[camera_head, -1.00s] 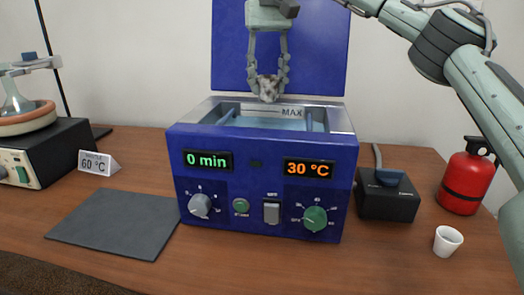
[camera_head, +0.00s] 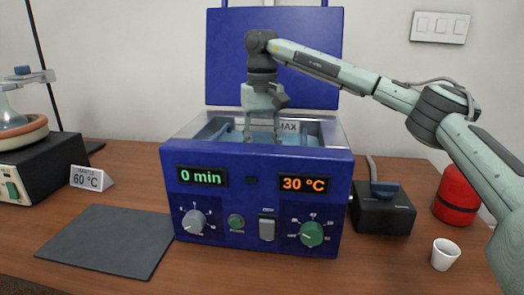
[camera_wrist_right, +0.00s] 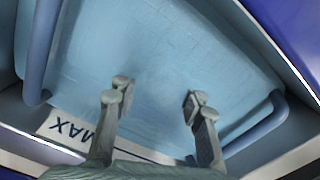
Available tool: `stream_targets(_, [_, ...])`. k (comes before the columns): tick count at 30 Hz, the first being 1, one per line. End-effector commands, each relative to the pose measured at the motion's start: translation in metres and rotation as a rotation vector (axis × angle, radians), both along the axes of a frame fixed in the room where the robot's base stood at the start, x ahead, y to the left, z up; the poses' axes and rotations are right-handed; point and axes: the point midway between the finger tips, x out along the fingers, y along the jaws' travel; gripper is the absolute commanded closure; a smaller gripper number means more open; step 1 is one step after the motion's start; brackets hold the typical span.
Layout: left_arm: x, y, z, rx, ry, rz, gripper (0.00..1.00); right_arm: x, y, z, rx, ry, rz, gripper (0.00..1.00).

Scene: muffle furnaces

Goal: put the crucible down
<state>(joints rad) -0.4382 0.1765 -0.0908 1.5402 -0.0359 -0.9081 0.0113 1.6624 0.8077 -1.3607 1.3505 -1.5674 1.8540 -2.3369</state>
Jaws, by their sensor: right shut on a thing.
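My right gripper (camera_head: 262,138) reaches down into the open blue bath (camera_head: 255,160), between its walls. I see no crucible in the gripper. A small white crucible-like cup (camera_head: 445,254) stands upright on the table at the right, apart from the gripper. My left gripper is not in view.
The bath's lid (camera_head: 272,60) stands raised behind it. A black box (camera_head: 384,208) and a red extinguisher (camera_head: 457,195) are at the right. A dark grey mat (camera_head: 108,240) lies bare at the front left. A heater with a flask (camera_head: 35,155) and a 60 °C sign (camera_head: 90,178) are at the left.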

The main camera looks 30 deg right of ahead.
Motion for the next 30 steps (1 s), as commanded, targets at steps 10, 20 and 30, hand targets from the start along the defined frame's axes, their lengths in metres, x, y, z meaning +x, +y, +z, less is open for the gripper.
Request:
stream_targets(10, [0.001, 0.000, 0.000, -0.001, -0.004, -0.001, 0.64, 0.000, 0.000, -0.003, 0.001, 0.000, 0.000, 0.61])
stream_targets(20, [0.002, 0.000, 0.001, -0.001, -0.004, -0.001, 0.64, 0.000, 0.000, -0.003, 0.001, -0.001, 0.000, 0.40])
stream_targets(30, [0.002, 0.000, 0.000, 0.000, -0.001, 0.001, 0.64, 0.001, 0.001, 0.021, 0.001, -0.003, 0.000, 0.40])
